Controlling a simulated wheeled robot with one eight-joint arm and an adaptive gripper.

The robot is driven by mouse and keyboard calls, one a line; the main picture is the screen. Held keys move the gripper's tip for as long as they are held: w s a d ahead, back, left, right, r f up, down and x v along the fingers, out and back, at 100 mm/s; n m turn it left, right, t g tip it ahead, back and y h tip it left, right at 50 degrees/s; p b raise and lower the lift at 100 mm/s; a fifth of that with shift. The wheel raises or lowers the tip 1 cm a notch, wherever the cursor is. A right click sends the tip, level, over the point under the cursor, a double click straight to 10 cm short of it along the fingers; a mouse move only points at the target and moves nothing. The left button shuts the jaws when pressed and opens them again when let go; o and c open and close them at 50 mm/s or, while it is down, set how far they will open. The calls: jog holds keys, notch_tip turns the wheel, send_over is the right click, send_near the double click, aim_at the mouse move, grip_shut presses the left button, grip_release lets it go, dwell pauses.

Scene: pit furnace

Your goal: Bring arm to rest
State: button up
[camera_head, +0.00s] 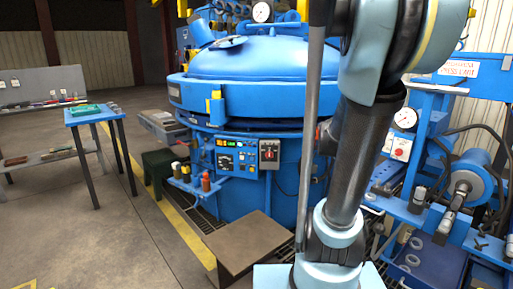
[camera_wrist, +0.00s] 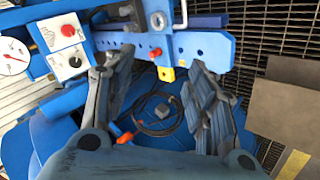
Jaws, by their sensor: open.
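My arm shows large in the head view, standing up in front of the furnace and the press. My gripper is outside the head view. In the wrist view my gripper (camera_wrist: 158,95) is open, its two dark fingers spread wide apart. Nothing is held between them. Behind the gap lie a coiled black cable (camera_wrist: 155,115), a small grey block and the blue machine frame (camera_wrist: 205,48).
The blue pit furnace (camera_head: 255,85) with its closed lid and control panel (camera_head: 238,155) stands in the middle. A brown box (camera_head: 248,243) sits before it. The blue press (camera_head: 425,120) is close on the right. A small blue table (camera_head: 90,115) stands left, with open floor around it.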

jog(key=s+a+f+m+g+y, duration=0.1)
jog(key=s+a+f+y, duration=0.2)
jog(key=s+a, duration=0.6)
jog(key=s+a+f+m+g+y, duration=0.2)
jog(key=s+a+f+y, duration=0.1)
jog(key=s+a, duration=0.6)
jog(key=shift+s+a+f+y, duration=0.3)
jog(key=shift+s+f, duration=0.2)
jog(key=shift+f, duration=0.15)
jog(key=c, duration=0.4)
jog(key=shift+w+d+f, duration=0.2)
jog(key=shift+w+d, duration=0.25)
jog(key=shift+d, duration=0.2)
jog(key=shift+s, duration=0.1)
